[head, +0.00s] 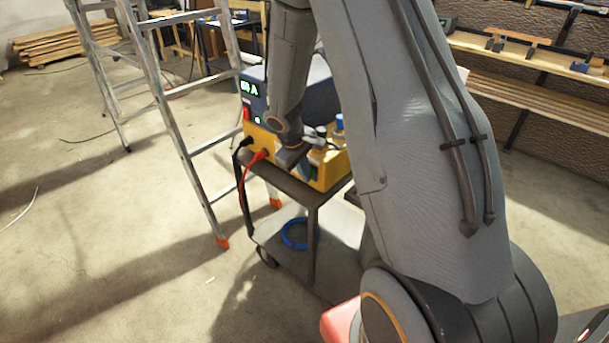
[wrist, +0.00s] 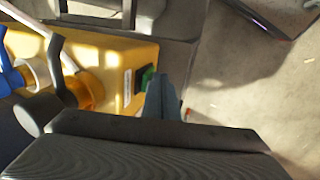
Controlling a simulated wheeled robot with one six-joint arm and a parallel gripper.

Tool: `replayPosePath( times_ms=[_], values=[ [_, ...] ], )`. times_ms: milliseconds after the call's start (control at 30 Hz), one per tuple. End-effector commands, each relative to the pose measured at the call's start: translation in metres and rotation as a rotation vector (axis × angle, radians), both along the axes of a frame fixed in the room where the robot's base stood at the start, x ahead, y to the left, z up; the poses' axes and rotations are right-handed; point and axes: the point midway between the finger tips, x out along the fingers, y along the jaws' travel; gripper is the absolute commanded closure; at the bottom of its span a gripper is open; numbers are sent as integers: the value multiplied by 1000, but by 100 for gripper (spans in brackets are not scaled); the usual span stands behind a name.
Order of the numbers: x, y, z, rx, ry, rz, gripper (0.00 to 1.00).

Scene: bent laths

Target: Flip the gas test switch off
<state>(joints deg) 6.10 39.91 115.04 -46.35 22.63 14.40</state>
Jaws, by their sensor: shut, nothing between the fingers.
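A yellow and blue-grey machine (head: 335,170) with a green display stands on a cart. A small green part (wrist: 144,78), which looks like the gas test switch, sits near the edge of its yellow panel (wrist: 112,60) in the wrist view, beside a white label (wrist: 127,86). Its on or off position cannot be read. My gripper (head: 290,157) is shut and empty against or close to the machine's front. In the wrist view its fingertips (wrist: 165,92) are just right of the green part and partly cover it. I cannot tell whether they touch it.
A red plug and cable (head: 257,157) and a red switch (head: 247,114) are on the machine's left. Orange fittings (wrist: 86,90) and a blue-ended fitting (wrist: 12,76) stick out near my gripper. A stepladder (head: 175,120) stands left of the cart (head: 316,205). Floor at left is open.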

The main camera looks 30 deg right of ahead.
Motion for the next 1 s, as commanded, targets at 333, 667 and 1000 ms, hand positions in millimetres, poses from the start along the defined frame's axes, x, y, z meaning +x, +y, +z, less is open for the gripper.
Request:
replayPosePath(
  times_ms=[333,667,1000],
  values=[
    [0,0,9,0,-1,0,100],
    [0,0,17,-1,-1,0,100],
    [-1,6,17,-1,-1,1,100]
  ],
)
